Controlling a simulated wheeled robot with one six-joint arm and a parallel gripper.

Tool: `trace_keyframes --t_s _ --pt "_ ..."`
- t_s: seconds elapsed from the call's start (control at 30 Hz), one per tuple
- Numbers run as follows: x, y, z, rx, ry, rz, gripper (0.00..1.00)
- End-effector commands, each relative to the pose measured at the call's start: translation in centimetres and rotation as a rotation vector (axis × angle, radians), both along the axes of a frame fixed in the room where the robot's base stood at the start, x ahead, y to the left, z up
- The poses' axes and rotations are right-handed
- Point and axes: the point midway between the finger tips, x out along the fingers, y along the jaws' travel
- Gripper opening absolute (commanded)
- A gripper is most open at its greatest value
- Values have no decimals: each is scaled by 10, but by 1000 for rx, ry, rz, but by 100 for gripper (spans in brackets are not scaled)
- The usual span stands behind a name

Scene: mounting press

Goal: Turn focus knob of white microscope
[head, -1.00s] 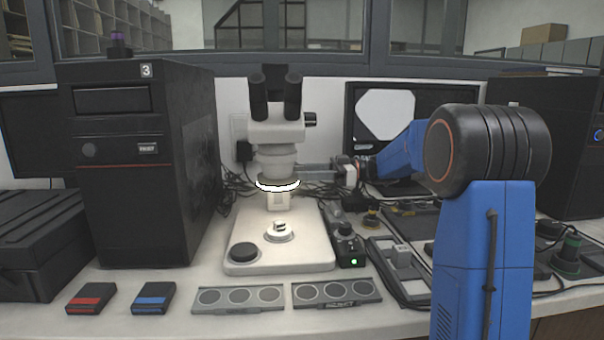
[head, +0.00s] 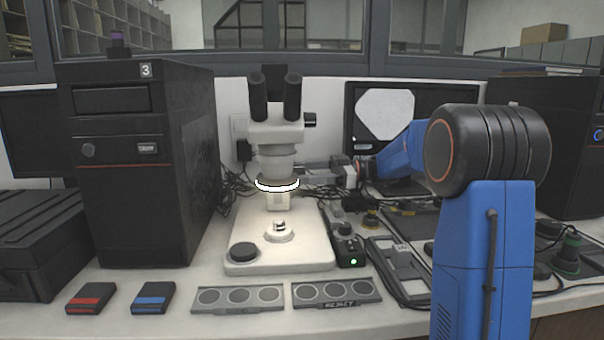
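The white microscope (head: 277,133) stands upright at the back centre, with two black eyepieces, a lit ring under its head and a pale base plate. A small black knob (head: 309,119) sticks out of the right side of its head. I cannot tell whether this is the focus knob; any knob lower on the column is hidden. My gripper (head: 306,172) is at the end of the blue arm, reaching in from the right. Its grey fingers point left, beside the microscope just below head height. It is too small to tell whether they touch the microscope or are open or shut.
A tall black case (head: 135,190) stands left of the microscope. A small control box (head: 349,251) with a green light sits right of the base. Two grey trays (head: 238,309) and red and blue boxes (head: 152,298) lie in front. Cables and a monitor (head: 385,103) are behind.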

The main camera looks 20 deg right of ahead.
Motion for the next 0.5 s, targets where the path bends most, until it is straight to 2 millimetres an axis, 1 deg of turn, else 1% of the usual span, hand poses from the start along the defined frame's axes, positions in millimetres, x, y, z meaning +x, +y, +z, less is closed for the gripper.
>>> trace_keyframes --t_s 0.27,0.37,0.5 --pt "0 0 4 1 -2 -1 58" --pt "0 0 13 0 -3 -1 58" --pt "0 0 35 -1 -5 -1 58"
